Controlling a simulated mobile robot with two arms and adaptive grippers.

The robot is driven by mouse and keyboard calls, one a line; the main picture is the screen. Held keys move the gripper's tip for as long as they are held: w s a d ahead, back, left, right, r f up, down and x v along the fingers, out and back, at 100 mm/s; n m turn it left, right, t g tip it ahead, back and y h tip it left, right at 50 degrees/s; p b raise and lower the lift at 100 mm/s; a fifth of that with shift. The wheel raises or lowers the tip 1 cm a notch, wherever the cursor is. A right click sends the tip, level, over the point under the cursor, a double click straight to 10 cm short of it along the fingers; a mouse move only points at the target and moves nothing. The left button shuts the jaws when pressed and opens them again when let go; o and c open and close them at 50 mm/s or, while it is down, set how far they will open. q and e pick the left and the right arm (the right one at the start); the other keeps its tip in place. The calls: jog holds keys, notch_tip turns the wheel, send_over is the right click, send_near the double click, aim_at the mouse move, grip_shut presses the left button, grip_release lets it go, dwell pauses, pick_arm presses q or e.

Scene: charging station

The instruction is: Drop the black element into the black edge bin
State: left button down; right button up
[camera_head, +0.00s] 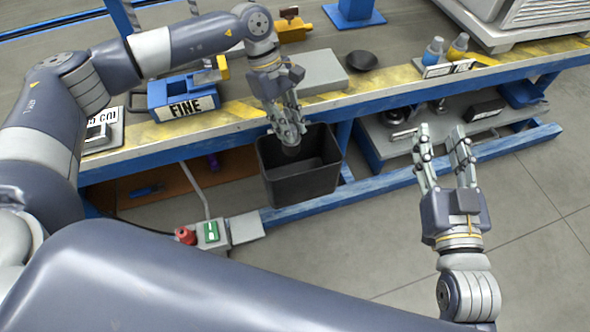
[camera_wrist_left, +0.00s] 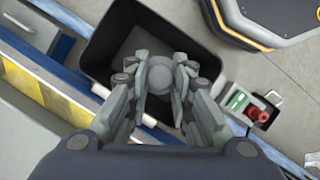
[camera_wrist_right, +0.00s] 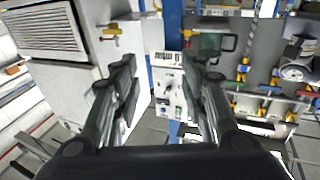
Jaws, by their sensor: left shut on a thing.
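The black edge bin (camera_head: 302,187) hangs at the front edge of the workbench, open at the top. It also shows in the left wrist view (camera_wrist_left: 104,45), below my left gripper. My left gripper (camera_head: 290,140) points down over the bin's mouth. It is shut on a small rounded element (camera_wrist_left: 159,76), which looks dark grey here; the fingers hide much of it. The bin's visible floor looks empty. My right gripper (camera_head: 446,150) is open and empty, off to the right in front of the bench. Its spread fingers also show in the right wrist view (camera_wrist_right: 164,95).
The workbench edge (camera_head: 210,125) has yellow stripes. A blue FINE holder (camera_head: 180,98), a grey block (camera_head: 318,72), a black dish (camera_head: 362,61) and two small bottles (camera_head: 445,50) stand on it. A red-and-green switch box (camera_head: 209,233) sits low beside the bin. The floor at right is clear.

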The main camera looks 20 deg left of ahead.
pick_arm(q)
jog(key=shift+f+b, duration=0.5)
jog(key=shift+f, duration=0.65)
pick_arm(e)
notch_tip(320, 180, up, 6)
jog(key=s+t+y, duration=0.1)
jog(key=t, duration=0.2)
jog(key=shift+s+a+r+t, duration=0.2)
jog(key=shift+a+t, duration=0.1)
jog(key=shift+t, duration=0.1)
pick_arm(q)
jog(key=c, duration=1.3)
grip_release()
jog(key=v, duration=1.2)
jog(key=shift+d, duration=0.1)
